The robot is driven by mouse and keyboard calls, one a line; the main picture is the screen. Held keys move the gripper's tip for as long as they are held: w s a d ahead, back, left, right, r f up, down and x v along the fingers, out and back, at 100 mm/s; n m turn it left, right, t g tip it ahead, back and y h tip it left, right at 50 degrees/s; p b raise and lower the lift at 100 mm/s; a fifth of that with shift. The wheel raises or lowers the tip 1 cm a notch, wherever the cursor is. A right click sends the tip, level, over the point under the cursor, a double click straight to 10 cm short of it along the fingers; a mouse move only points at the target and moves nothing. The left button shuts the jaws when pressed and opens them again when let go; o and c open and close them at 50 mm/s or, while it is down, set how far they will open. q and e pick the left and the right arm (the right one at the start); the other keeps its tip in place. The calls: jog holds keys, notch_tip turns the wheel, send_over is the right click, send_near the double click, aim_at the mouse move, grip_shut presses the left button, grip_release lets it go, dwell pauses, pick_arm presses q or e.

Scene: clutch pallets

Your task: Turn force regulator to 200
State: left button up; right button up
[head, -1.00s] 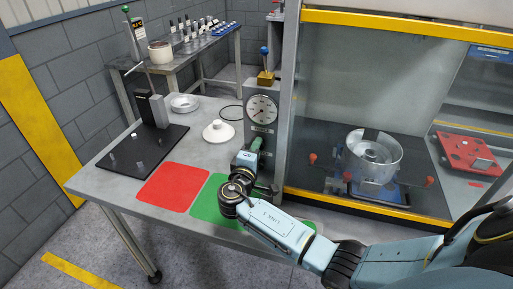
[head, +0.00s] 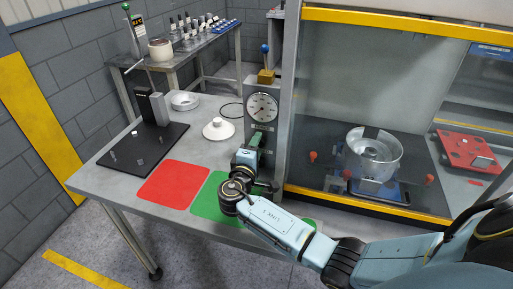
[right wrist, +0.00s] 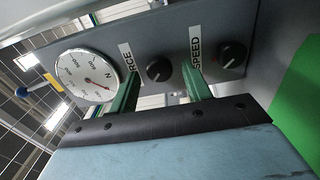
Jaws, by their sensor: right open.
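The force regulator is a black knob (right wrist: 159,70) under a partly hidden label ending in "RCE" on a grey panel, in the right wrist view. Beside it, a second black knob (right wrist: 232,54) is labelled SPEED. A round white gauge (right wrist: 87,77) with a red needle is mounted on the same panel; it also shows in the head view (head: 263,106). Its reading is too small to tell surely. My right gripper (right wrist: 160,76) is open, its green fingers on either side of the force knob; contact is unclear. In the head view my right gripper (head: 259,142) hides the knobs. My left gripper is not in view.
Red (head: 173,184) and green (head: 208,200) mats lie on the grey table (head: 120,193). A white funnel-like part (head: 218,130) and a black stand base (head: 135,160) are behind. A glass-fronted press enclosure (head: 320,110) stands close at right.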

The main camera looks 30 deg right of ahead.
jog(key=v, duration=1.3)
jog(key=shift+s+b, duration=0.2)
jog(key=shift+b, duration=0.2)
jog(key=shift+a+r, duration=0.1)
